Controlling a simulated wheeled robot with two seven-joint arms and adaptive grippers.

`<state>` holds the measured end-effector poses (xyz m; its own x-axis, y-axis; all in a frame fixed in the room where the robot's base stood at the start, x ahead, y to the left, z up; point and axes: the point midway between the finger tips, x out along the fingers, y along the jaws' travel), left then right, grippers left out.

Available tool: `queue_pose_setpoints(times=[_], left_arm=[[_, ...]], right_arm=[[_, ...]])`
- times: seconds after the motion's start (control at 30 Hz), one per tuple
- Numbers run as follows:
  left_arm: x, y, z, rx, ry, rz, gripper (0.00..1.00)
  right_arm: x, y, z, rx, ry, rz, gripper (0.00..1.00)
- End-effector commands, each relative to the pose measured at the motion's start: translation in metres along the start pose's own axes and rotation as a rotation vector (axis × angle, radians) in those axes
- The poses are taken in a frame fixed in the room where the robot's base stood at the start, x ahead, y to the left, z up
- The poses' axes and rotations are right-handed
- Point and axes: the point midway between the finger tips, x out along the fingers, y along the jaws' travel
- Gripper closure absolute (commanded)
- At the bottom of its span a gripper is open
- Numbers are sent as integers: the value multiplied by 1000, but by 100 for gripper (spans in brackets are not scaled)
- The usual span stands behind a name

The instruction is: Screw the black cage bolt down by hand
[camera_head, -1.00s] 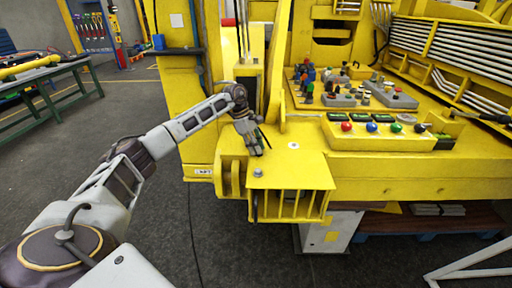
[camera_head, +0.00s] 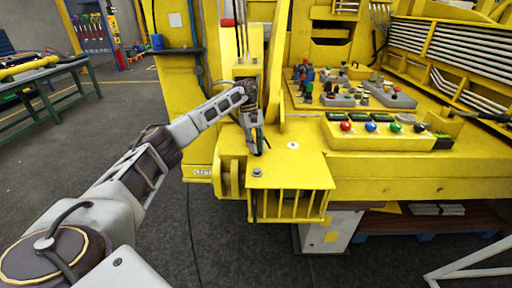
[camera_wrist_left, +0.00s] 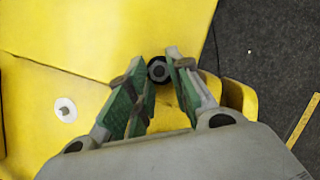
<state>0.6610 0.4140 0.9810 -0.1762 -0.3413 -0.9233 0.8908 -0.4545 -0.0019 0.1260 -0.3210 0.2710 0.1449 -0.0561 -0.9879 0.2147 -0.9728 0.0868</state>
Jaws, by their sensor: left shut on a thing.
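The black cage bolt (camera_wrist_left: 158,70) shows in the left wrist view as a dark hex head with a grey round centre, between my left fingertips (camera_wrist_left: 157,72). The green-padded fingers stand close on both sides of it. A bolt head (camera_head: 257,172) shows at that corner, just below the fingertips. The bolt's shank is hidden. My right gripper is out of view.
A white disc (camera_head: 293,145) lies on the yellow plate right of my gripper. Yellow lugs (camera_head: 230,180) stand left of the cage. A tall yellow upright (camera_head: 283,65) rises behind, and a button panel (camera_head: 385,128) lies to the right.

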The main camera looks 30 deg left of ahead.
Motion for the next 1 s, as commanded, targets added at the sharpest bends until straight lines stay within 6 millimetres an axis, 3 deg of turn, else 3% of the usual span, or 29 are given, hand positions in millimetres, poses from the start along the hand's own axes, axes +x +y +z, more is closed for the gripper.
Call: queue_pose_setpoints(times=[0.6,0.83,1.0], left_arm=[[-5,7,2,380,5,-147,100],[-5,7,2,454,5,-179,100],[-2,6,2,452,2,-182,80]], right_arm=[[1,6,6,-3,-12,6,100],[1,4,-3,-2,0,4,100],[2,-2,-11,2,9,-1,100]])
